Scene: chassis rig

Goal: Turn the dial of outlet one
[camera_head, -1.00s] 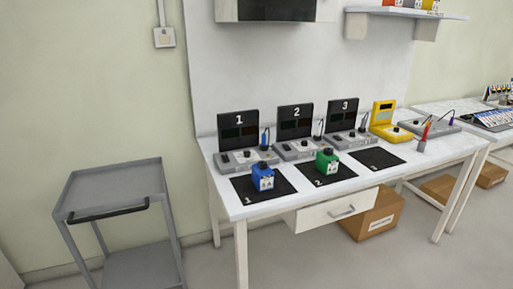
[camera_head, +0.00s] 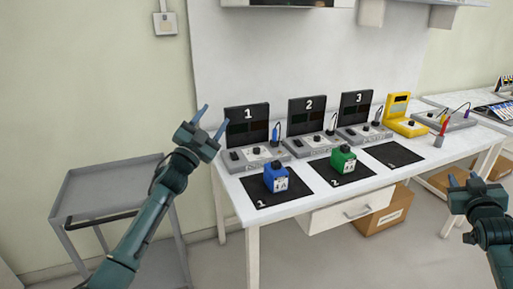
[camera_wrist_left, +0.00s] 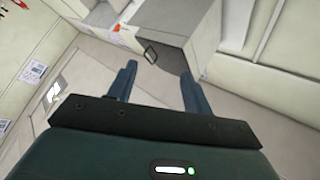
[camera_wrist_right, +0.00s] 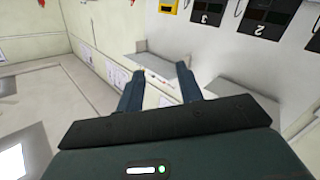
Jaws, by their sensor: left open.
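Outlet one is the grey unit (camera_head: 252,158) with a black upright panel marked 1 (camera_head: 246,126), at the left of the bench's back row. Its small dark dial (camera_head: 256,151) is on the grey top. My left gripper (camera_head: 212,120) is raised just left of outlet one in the head view, open and empty, apart from the unit. My right gripper (camera_head: 463,182) is at the right edge of the head view, far from outlet one. Its fingers are apart and empty in the right wrist view (camera_wrist_right: 160,75).
Outlets two (camera_head: 312,143) and three (camera_head: 362,131) are to the right. A grey cart (camera_head: 108,180) stands left of the bench (camera_head: 305,205).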

